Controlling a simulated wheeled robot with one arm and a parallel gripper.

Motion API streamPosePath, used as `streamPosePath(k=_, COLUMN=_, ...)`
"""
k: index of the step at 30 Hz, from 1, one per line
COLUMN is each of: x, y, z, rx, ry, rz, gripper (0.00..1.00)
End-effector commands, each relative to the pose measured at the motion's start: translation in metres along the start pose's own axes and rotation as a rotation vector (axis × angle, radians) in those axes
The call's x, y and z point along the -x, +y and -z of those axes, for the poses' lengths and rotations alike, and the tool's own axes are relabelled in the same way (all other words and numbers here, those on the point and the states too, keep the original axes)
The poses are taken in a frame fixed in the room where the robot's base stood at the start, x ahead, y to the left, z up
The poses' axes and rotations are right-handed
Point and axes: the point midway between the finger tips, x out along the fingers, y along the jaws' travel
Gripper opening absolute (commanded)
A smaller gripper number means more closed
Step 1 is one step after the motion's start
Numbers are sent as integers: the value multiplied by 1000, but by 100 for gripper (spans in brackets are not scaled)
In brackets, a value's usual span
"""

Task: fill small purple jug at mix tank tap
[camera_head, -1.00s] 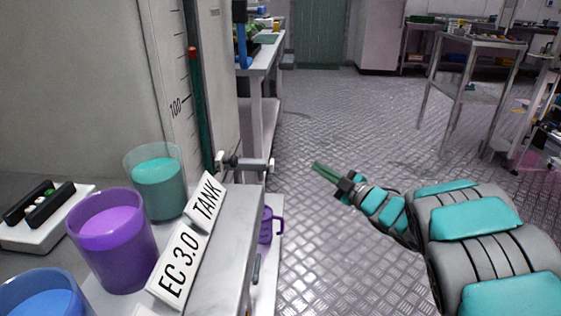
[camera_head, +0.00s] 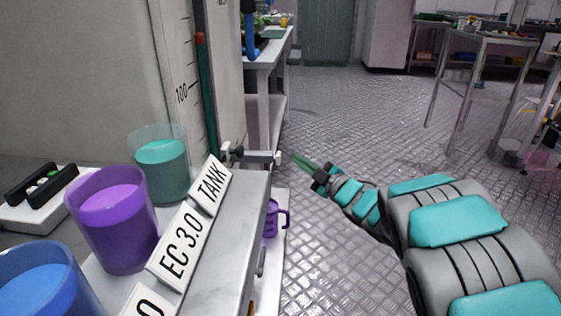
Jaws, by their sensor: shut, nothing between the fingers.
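The small purple jug (camera_head: 270,222) stands low on a white shelf beside the bench, partly hidden by the bench edge, its handle facing right. The mix tank tap (camera_head: 250,157) sticks out to the right from the tank's lower corner, above and behind the jug. The tank (camera_head: 80,70) is a tall pale body with a scale marked 100 and a green sight tube with a red top. My gripper (camera_head: 303,163) is shut and empty, with green fingers pointing left toward the tap, to the right of it and apart from it.
A purple cup (camera_head: 112,222), a teal cup (camera_head: 163,175) and a blue cup (camera_head: 45,290) hold liquid on the bench at left. Label signs (camera_head: 180,243) line its edge. The metal floor (camera_head: 365,120) is open; a table (camera_head: 485,45) stands at right.

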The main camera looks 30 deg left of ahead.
Motion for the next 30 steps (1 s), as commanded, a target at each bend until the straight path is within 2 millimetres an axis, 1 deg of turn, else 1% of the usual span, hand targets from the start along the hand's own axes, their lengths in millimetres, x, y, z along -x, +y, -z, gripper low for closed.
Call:
streamPosePath(k=1, x=-3, y=-3, z=2, rx=0, ry=2, rz=0, gripper=0)
streamPosePath(k=7, x=-8, y=-6, z=6, rx=0, ry=1, rz=0, gripper=0)
streamPosePath(k=30, x=-9, y=-6, z=7, rx=0, ry=0, rz=0, gripper=0)
